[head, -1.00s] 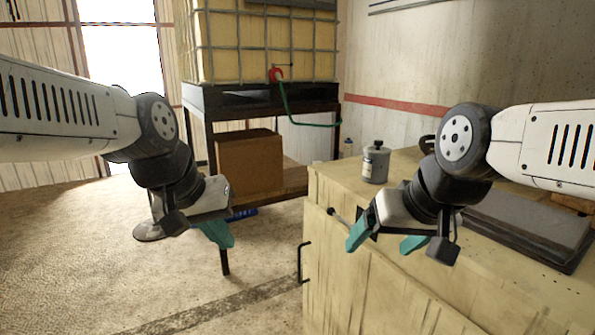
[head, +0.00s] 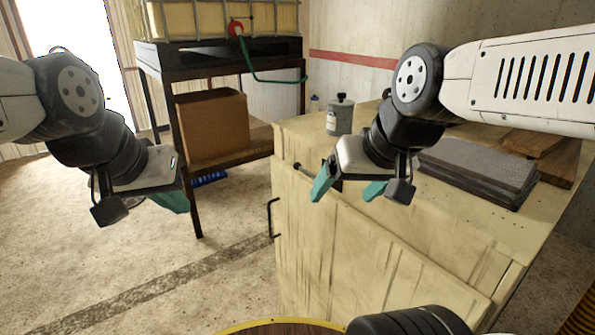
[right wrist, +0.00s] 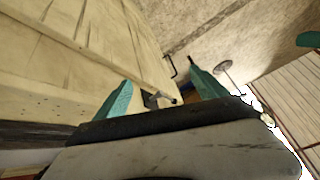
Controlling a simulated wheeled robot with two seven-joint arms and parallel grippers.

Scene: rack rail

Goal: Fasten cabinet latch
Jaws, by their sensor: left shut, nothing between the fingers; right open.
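The pale wooden cabinet (head: 335,250) stands right of centre, its front door looking closed. A small dark latch bar (head: 303,169) shows near the door's upper left corner in the head view. In the right wrist view the latch (right wrist: 160,99) appears between my fingers, apart from them as far as I can tell. My right gripper (head: 347,188) is open and empty in front of the door's top edge; its teal fingers also show in the right wrist view (right wrist: 158,78). My left gripper (head: 174,200) is shut and empty, left of the cabinet over the floor.
A black door handle (head: 271,218) sticks out at the cabinet's left edge. On top are a grey canister (head: 340,115), a grey slab (head: 478,168) and wooden boards (head: 545,150). A dark stand (head: 190,55) with a cardboard box (head: 212,126) is behind. The floor at left is clear.

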